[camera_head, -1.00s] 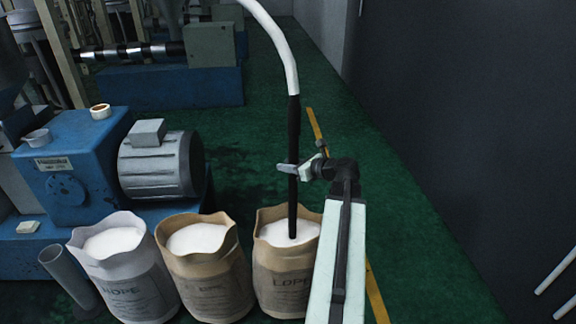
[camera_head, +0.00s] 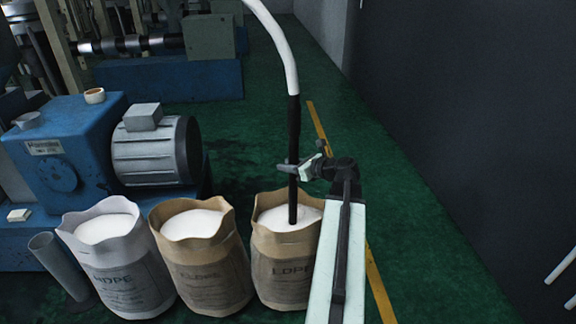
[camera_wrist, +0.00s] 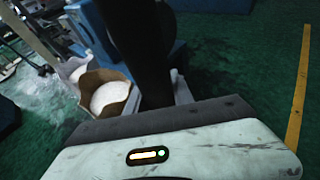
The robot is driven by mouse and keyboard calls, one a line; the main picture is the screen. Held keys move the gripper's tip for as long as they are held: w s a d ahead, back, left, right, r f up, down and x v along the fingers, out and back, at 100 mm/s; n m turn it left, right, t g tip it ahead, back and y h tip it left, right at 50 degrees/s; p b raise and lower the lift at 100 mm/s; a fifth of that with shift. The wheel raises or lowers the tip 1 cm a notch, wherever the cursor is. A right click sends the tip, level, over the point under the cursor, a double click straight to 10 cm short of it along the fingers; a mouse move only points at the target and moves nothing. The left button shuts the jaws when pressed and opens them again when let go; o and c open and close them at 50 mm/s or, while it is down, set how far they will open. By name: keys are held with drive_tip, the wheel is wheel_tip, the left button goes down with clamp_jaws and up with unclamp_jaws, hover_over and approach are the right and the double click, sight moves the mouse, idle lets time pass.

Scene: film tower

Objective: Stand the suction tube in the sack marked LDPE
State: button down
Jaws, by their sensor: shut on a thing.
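The suction tube (camera_head: 294,128) is a black upright pipe with a white hose (camera_head: 279,40) curving off its top. My gripper (camera_head: 293,169) is shut on the black pipe, which also fills the upper middle of the wrist view (camera_wrist: 145,50). The pipe's lower end is over or in the white pellets of the rightmost tan sack, marked LDPE (camera_head: 283,270). I cannot tell whether the tip touches the pellets. The wrist view does not show the tip.
A white sack marked HDPE (camera_head: 115,275) and a tan sack with a blurred label (camera_head: 203,275) stand left of the LDPE sack. A blue machine with a grey motor (camera_head: 155,150) is behind them. A dark wall (camera_head: 470,120) stands right; green floor lies between.

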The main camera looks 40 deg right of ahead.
sight(296, 198)
wheel_tip(296, 198, down, 15)
drive_tip(key=b, duration=1.4)
drive_tip(key=shift+r, duration=0.1)
drive_tip(key=c, duration=1)
unclamp_jaws()
drive_tip(key=p+v, duration=0.2)
drive_tip(key=v, duration=0.5)
drive_tip(key=shift+s+r, duration=0.1)
drive_tip(key=shift+s, duration=0.35)
